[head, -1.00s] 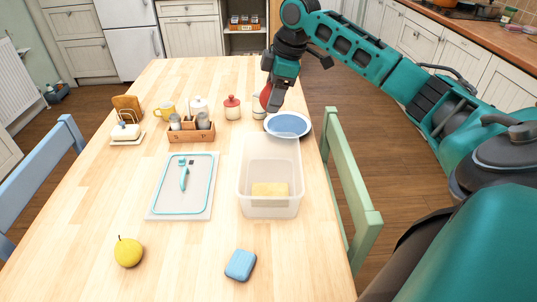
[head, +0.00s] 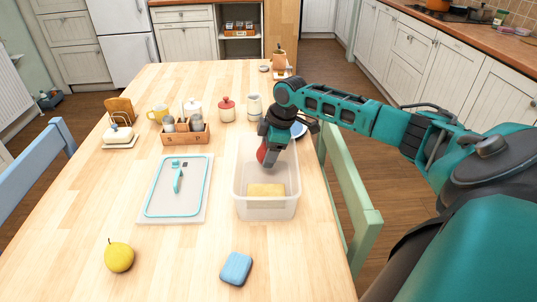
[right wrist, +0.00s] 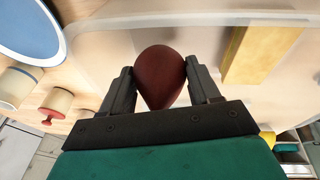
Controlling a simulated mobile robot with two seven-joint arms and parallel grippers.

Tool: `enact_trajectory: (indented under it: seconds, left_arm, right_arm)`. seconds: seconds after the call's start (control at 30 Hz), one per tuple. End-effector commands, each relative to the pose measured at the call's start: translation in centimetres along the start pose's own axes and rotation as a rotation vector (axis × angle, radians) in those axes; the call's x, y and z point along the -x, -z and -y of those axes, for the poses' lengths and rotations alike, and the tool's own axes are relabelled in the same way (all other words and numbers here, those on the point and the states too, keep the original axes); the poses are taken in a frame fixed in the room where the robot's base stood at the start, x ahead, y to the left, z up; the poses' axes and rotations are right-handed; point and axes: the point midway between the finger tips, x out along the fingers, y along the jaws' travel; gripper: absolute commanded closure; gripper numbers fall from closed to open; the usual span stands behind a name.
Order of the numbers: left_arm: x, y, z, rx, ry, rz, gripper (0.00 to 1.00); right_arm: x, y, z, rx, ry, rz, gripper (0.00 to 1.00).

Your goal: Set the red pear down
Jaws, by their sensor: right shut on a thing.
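The red pear (head: 262,153) is between the fingers of my right gripper (head: 268,158), which is shut on it. The gripper is over the far part of the clear plastic box (head: 240,205). In the right wrist view the pear (right wrist: 160,75) sits between the two fingers (right wrist: 160,88). The gripper hides much of the pear in the head view, and I cannot tell whether it touches the box floor. A yellow sponge-like block (head: 266,190) lies in the near part of the box. My left gripper is not in view.
A condiment caddy (head: 186,136) and jars (head: 227,108) stand farther back.

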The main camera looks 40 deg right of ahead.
Motion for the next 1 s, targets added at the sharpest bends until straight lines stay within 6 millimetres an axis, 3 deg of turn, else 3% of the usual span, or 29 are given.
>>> enact_trajectory:
  seconds: [0.03, 0.17, 0.57, 0.6, 0.7, 1.0]
  left_arm:
    - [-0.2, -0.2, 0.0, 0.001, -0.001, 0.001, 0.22]
    - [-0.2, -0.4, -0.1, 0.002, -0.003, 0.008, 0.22]
    - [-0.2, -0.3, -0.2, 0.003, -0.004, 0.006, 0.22]
    - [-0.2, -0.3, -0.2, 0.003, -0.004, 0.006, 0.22]
    - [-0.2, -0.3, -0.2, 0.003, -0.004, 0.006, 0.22]
    - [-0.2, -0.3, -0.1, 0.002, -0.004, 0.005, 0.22]
  right_arm:
    - [-1.1, -0.3, 0.1, -0.002, 0.001, 0.001, 0.75]
    - [-2.3, -0.6, 0.3, -0.001, -0.001, 0.000, 0.75]
    - [-2.7, -0.7, 0.4, 0.000, -0.001, -0.001, 0.75]
    - [-2.8, -0.7, 0.4, 0.000, 0.000, 0.000, 0.37]
    - [-2.8, -0.7, 0.4, 0.000, 0.000, 0.000, 0.28]
    - [-2.4, -0.6, 0.3, 0.000, -0.002, 0.000, 0.28]
